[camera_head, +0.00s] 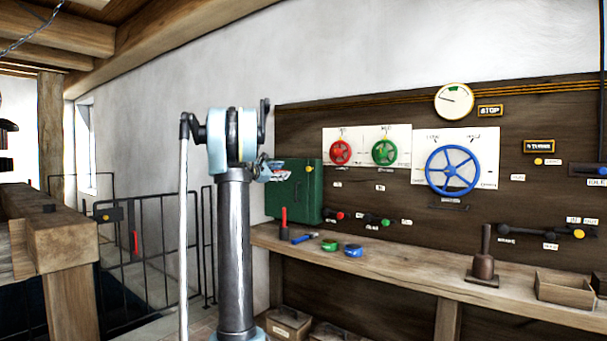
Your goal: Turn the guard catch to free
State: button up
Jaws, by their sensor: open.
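My gripper (284,172) is at the top of my column, at the centre left of the view, in front of the green cabinet. It is small and partly hidden by my arm, and nothing shows in it. A dark metal guard railing (165,250) stands at the left, behind my column. A dark box with a yellow knob (107,215) is on the railing's upper part and looks like the guard catch. Its setting is too small to read. A red handle (134,243) hangs on the railing to its right. My gripper is well apart from both.
A wooden bench (400,268) runs along the right wall under a board with red, green and blue handwheels (451,170). A heavy timber beam (60,240) stands at the left, in front of the railing.

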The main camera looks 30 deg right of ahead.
aim_at(307, 169)
jog(key=x, duration=1.7)
grip_shut()
